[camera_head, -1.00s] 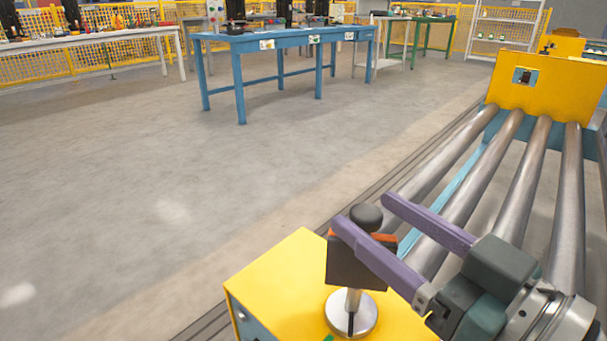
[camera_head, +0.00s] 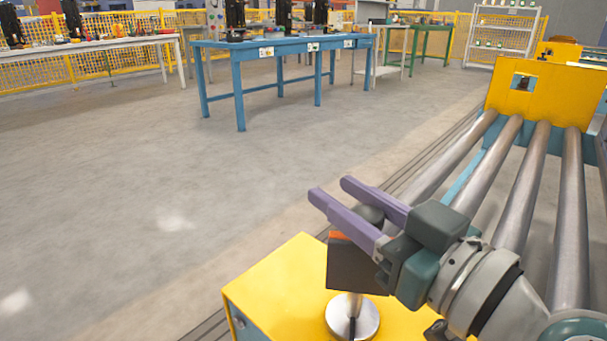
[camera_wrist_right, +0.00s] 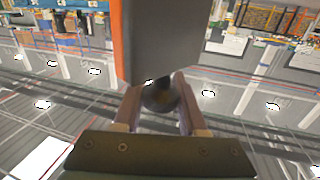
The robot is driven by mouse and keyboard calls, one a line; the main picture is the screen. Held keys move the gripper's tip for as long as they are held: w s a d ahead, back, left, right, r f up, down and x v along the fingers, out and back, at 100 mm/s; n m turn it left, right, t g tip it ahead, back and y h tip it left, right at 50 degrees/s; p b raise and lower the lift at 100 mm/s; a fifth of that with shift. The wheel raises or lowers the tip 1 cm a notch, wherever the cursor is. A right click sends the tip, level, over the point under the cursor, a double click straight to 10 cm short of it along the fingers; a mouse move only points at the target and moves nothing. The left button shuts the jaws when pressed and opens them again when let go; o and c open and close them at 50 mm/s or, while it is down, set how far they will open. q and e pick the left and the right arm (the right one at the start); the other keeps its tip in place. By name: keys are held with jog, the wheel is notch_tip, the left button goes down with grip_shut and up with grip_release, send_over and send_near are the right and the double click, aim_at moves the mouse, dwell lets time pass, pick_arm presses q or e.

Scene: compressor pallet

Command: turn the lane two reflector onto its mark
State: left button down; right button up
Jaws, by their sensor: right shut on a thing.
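The reflector is a dark plate (camera_head: 355,268) with an orange edge, on a short post over a round silver base (camera_head: 352,319). It stands upright on the yellow block (camera_head: 275,290). Its dark ball knob (camera_head: 371,214) sits on top, partly hidden by my fingers. My right gripper (camera_head: 334,191), with purple fingers, is shut on the knob, the fingertips reaching past it. In the right wrist view the knob (camera_wrist_right: 160,97) lies between the two fingers, with the grey plate (camera_wrist_right: 165,40) beyond it. I cannot make out the mark. My left gripper is not in view.
Steel rollers (camera_head: 525,180) run from the block to a yellow end plate (camera_head: 540,92) at the right. A blue table (camera_head: 285,40) and a white table (camera_head: 100,42) stand far back. The floor (camera_head: 190,170) to the left is clear.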

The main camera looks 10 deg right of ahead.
grip_shut()
jog(key=shift+w+d+m+t+h+p, duration=0.1)
jog(key=shift+d+m+t+h+p, duration=0.2)
jog(key=shift+m+h+p, duration=1.1)
jog(key=shift+s+d+m+t+h+p, duration=0.2)
jog(key=shift+m+h+p, duration=0.65)
jog(key=shift+h, duration=1)
jog(key=shift+w+d+m+t+h+p, duration=0.2)
jog(key=shift+d+m+h+p, duration=0.15)
jog(key=shift+m+h+p, duration=1.05)
jog(key=shift+n+h, duration=0.25)
jog(key=shift+n, duration=0.2)
